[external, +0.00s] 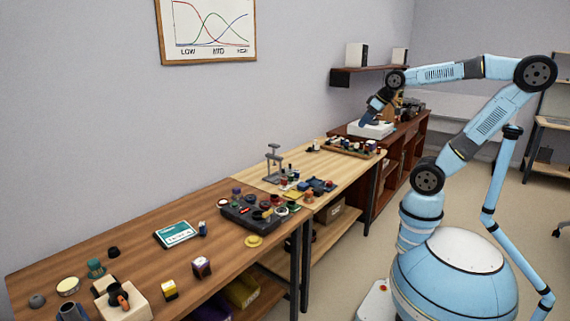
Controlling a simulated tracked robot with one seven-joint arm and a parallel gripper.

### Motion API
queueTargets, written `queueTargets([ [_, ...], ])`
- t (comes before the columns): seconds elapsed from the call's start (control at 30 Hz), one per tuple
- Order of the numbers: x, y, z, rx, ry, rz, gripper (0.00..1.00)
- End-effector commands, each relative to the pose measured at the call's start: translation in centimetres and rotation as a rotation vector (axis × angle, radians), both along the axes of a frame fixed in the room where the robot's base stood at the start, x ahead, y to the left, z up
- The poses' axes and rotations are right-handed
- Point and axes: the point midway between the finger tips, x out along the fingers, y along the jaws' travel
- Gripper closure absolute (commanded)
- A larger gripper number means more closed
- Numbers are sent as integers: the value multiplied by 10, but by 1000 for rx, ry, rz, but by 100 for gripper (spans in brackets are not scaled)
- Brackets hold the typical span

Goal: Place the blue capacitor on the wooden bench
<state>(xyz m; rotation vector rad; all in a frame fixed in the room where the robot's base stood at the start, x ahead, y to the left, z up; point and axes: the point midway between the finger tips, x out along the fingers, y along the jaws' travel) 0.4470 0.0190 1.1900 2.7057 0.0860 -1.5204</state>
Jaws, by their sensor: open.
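The wooden bench (120,229) with a brown top stands at the near left, and a lighter wooden bench (318,163) adjoins it. I cannot make out the blue capacitor for sure among the many small parts. My gripper (365,122) is far off at the back, over or beside a white box (378,131) on the dark reddish bench (408,128). It is open. Its fingertips are small in the view, and I cannot tell whether they touch anything.
A black tray (232,216) of small parts sits at the near bench's right end. A teal-screened device (176,233), a grey stand (273,163) and a parts tray (350,148) also occupy the benches. The near bench's left-middle top is fairly clear. A wall shelf (368,70) hangs behind my gripper.

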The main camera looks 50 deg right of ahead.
Motion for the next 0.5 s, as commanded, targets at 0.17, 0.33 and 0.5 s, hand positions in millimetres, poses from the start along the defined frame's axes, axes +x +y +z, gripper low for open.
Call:
queueTargets([
  [0.17,-42,-15,-10,2,38,-50,32],
  [0.33,-56,-19,-15,3,55,-67,32],
  [0.5,-57,-19,-15,3,56,-67,32],
])
